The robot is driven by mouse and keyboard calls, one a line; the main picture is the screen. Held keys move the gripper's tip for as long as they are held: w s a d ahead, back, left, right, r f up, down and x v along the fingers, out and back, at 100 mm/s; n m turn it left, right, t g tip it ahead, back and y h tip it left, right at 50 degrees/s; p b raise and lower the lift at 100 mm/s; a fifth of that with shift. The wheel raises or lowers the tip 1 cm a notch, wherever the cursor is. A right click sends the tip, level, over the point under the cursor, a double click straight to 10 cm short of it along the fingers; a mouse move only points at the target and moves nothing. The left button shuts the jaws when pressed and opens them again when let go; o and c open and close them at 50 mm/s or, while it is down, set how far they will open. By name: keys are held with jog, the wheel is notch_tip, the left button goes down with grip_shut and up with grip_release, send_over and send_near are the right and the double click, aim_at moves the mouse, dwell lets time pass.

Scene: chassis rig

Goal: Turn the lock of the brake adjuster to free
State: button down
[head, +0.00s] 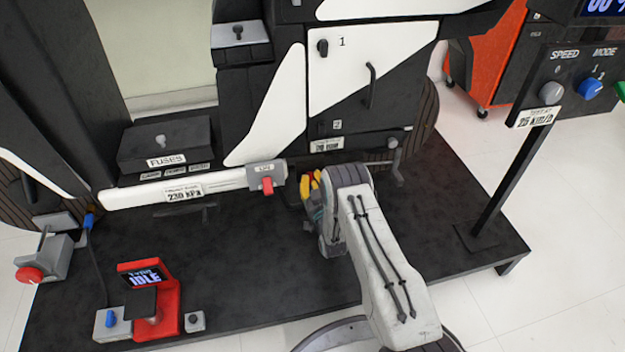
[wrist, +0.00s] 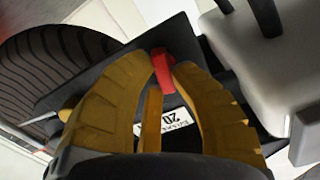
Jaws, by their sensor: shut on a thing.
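In the wrist view, a small red lever (wrist: 162,66), which looks like the lock of the brake adjuster, sits between the tips of my gripper (wrist: 163,72). The yellow fingers are closed on it. Behind it is a dark block with a white label reading 20 (wrist: 174,130), seen upside down and partly covered by the fingers. In the head view my gripper (head: 309,187) is at the lower edge of the machine, below a white label (head: 326,145). My arm and the fingers largely hide the adjuster there. I cannot tell the lock's exact position.
A crank-like handle (head: 393,150) is to the right. A tyre (wrist: 55,75) shows in the wrist view.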

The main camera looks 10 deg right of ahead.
jog(key=m, duration=1.1)
jog(key=shift+a+f+m, duration=0.15)
jog(key=shift+f+m, duration=0.15)
jog(key=shift+m, duration=0.1)
jog(key=shift+a+m, duration=0.1)
jog(key=shift+m, duration=1.6)
jog(key=c, duration=1.1)
grip_release()
jog(key=shift+f, duration=0.1)
jog(key=shift+o, duration=0.2)
